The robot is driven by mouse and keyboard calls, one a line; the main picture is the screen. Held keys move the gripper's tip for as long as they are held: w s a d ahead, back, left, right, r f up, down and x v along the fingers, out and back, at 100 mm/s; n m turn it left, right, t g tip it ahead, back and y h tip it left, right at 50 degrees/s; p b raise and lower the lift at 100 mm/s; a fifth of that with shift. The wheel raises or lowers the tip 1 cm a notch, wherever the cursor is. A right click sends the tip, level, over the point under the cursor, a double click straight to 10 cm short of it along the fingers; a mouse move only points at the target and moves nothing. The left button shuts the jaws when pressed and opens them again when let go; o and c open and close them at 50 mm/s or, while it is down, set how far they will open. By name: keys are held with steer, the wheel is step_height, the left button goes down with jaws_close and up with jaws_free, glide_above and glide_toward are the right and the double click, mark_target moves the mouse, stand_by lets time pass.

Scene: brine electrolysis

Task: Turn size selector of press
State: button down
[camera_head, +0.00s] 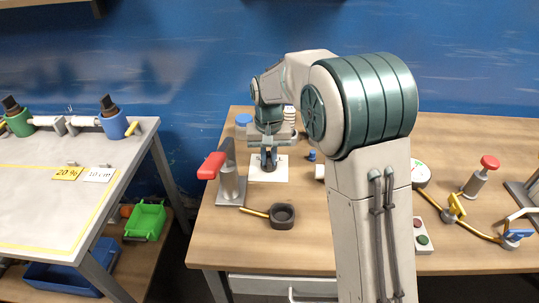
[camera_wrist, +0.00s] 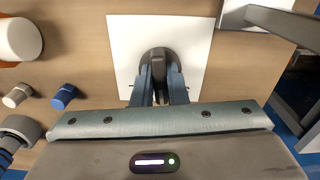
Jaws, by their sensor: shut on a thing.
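A dark round selector knob (camera_wrist: 158,57) with a raised ridge sits on a square white plate (camera_wrist: 198,32). The plate also shows on the bench in the head view (camera_head: 281,176), where my arm and gripper partly cover it. My gripper (camera_head: 268,162) points down over the plate. In the wrist view my gripper (camera_wrist: 160,92) has its two blue-grey fingers shut on the knob's ridge. To the left of the plate stands a grey upright post with a red lever handle (camera_head: 211,166), seemingly the press. No size marks are readable.
A small dark cup (camera_head: 282,216) with a yellow handle lies in front of the plate. A blue cap (camera_head: 311,155) and pale cylinders stand right of it. A red-topped plunger (camera_head: 489,163) stands further right. A separate table (camera_head: 40,210) is at left.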

mark_target(269, 157)
steer(key=shift+m, duration=0.6)
steer(key=c, duration=1.4)
jaws_free()
steer(key=shift+c, duration=0.2)
steer(key=shift+r, duration=0.1)
step_height(269, 157, up, 14)
steer(key=p, duration=0.1)
